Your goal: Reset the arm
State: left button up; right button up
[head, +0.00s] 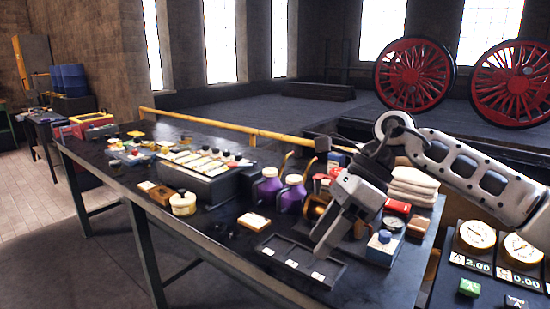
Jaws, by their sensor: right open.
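My right arm (470,168) comes in from the right edge of the head view. My right gripper (322,250) hangs over the near right part of the dark table (225,245), close above a black tray with small compartments (295,262). The gripper is open, and I see nothing held in it. Part of the tray and some items behind the gripper are hidden by it. My left gripper and left arm are not in the head view.
Two purple oil cans (291,194) stand left of my right gripper. Folded white cloths (413,186) and a blue-and-white box (381,247) are close to its right. Gauges (476,236) stand at the far right.

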jog(key=s+a+f+m+g+y, duration=0.1)
jog(key=s+a+m+y, duration=0.25)
jog(key=a+y, duration=0.25)
jog(key=s+a+f+m+y, duration=0.2)
jog(key=a+m+y, duration=0.2)
jog(key=a+y, duration=0.25)
jog(key=w+d+f+m+t+h, duration=0.1)
jog(key=d+f+m+t+h, duration=0.2)
jog(key=f+m+t, duration=0.5)
jog(key=d+f+m+t+h, duration=0.1)
jog(key=d+m+t+h, duration=0.3)
jog(key=m, duration=0.9)
jog(key=w+d+f+m+t+h, duration=0.1)
jog(key=d+f+m+t+h, duration=0.1)
jog(key=f+m+t, duration=0.5)
jog(key=s+d+f+m+g+h, duration=0.2)
jog(key=s+d+f+m+h, duration=0.2)
jog(key=s+f+m, duration=0.3)
jog(key=s+d+f+m+g+h, duration=0.3)
jog(key=s+d+f+m, duration=0.4)
jog(key=s+f, duration=0.1)
jog(key=shift+s+f+m+g+h, duration=0.3)
jog(key=shift+s+f+m+h, duration=0.1)
jog(key=shift+f, duration=0.4)
